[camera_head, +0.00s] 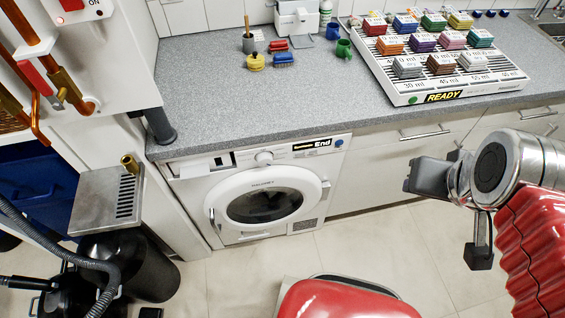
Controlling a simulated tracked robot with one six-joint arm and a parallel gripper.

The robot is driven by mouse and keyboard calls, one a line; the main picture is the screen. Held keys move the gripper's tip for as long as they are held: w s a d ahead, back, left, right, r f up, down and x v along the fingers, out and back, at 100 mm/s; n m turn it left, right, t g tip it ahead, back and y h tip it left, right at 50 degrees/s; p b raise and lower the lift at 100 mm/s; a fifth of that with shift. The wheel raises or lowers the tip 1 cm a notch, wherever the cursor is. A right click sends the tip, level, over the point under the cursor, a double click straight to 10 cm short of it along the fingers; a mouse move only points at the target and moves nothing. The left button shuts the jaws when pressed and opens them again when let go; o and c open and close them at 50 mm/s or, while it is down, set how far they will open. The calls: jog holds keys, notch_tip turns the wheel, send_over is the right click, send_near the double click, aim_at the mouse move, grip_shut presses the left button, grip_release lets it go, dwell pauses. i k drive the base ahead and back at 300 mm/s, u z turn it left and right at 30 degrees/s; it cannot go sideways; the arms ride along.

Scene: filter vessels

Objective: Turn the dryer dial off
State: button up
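The dryer (237,235) is a white front-loader under the grey counter, with its round door closed. Its dial (264,157) is a small light knob at the top middle of the front panel. The dial's pointer setting is too small to read. A display right of the dial reads "End" (321,143). My gripper (476,256) hangs at the right, well apart from the dryer and to the right of the dial.
The counter (215,100) holds brushes, a green cup (344,49) and a large rack (408,92) of coloured blocks with a "READY" sign. A metal drip tray (108,200) and a black cylinder (130,265) stand left of the dryer. Tiled floor (350,255) is open before it.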

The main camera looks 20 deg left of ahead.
aim_at(265, 159)
jog(key=z, duration=0.15)
jog(key=k, duration=1.4)
jog(key=u, duration=1.6)
jog(key=i, duration=1)
